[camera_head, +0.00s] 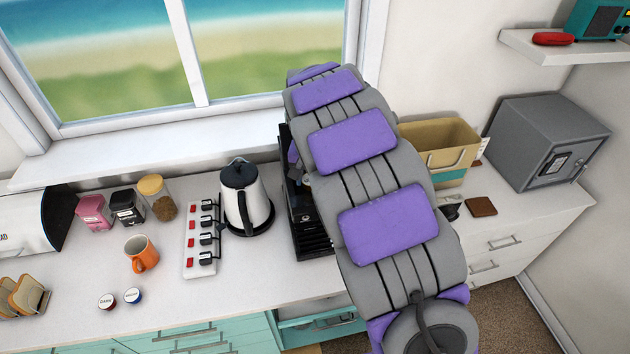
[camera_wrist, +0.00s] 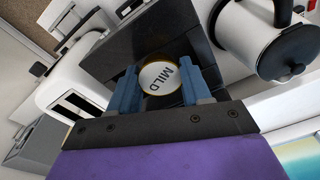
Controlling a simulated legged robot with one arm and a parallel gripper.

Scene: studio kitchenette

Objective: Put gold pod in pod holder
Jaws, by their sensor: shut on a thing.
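The gold pod (camera_wrist: 159,77) has a white lid reading "MILD" and a gold rim. In the wrist view it sits between the blue fingers of my gripper (camera_wrist: 158,84), which is shut on it. Beyond the fingers is the dark body of the coffee machine (camera_wrist: 125,48). In the head view my arm covers much of that black machine (camera_head: 312,240) and hides my gripper and the gold pod. I cannot make out the pod holder clearly in either view.
A kettle (camera_head: 245,200) stands just left of the machine, beside a switched power strip (camera_head: 201,238). In the wrist view a white toaster (camera_wrist: 75,98) is left of the fingers.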

